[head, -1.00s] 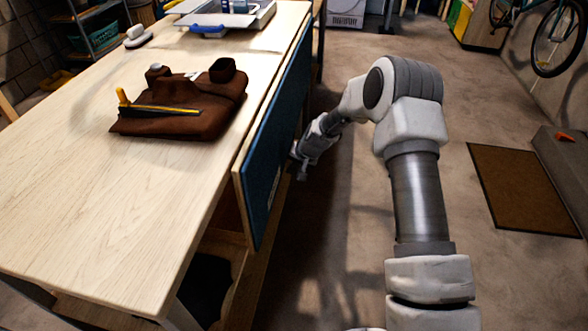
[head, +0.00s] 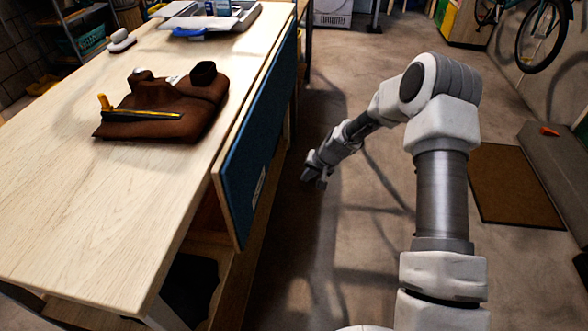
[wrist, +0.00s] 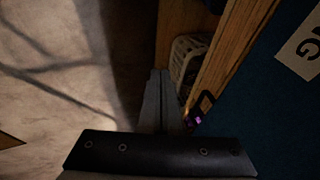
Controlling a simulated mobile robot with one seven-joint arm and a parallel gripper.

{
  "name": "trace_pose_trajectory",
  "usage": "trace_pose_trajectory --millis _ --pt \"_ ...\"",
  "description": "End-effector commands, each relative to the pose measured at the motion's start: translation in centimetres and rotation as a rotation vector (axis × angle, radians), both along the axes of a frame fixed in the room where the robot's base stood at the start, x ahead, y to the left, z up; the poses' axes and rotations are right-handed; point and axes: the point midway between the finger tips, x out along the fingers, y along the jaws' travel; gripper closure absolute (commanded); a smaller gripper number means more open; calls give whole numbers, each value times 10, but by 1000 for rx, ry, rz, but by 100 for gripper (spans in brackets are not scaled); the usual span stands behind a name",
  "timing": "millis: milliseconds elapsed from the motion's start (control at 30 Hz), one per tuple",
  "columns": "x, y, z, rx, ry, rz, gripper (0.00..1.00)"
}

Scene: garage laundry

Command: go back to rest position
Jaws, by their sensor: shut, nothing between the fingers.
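My gripper (head: 316,178) hangs low over the floor, just right of the workbench's blue side panel, apart from it in the head view. Its fingers (wrist: 160,100) are together and empty in the wrist view, pointing down past the panel's edge. My arm comes up from the bottom right, bends at the elbow and reaches forward and down to the left.
The light wooden workbench (head: 70,215) fills the left side, with its blue panel (head: 262,135) beside my gripper. A brown leather apron (head: 190,110) with tools lies on it. A basket (wrist: 187,62) sits beneath. Bare floor and a brown mat (head: 512,185) lie right.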

Motion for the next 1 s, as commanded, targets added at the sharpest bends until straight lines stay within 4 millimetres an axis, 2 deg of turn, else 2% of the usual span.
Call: trace_pose_trajectory --millis 100,233,533,633,767,1000 --pt "-9 -17 2 1 1 -4 100" --pt "-15 -29 1 1 2 -2 100" --pt "-19 -36 0 0 1 0 100" --pt "-19 -36 6 -6 -3 8 100" --pt "-23 -37 35 -38 -13 39 100" --pt "-48 -42 120 -136 -38 118 100"
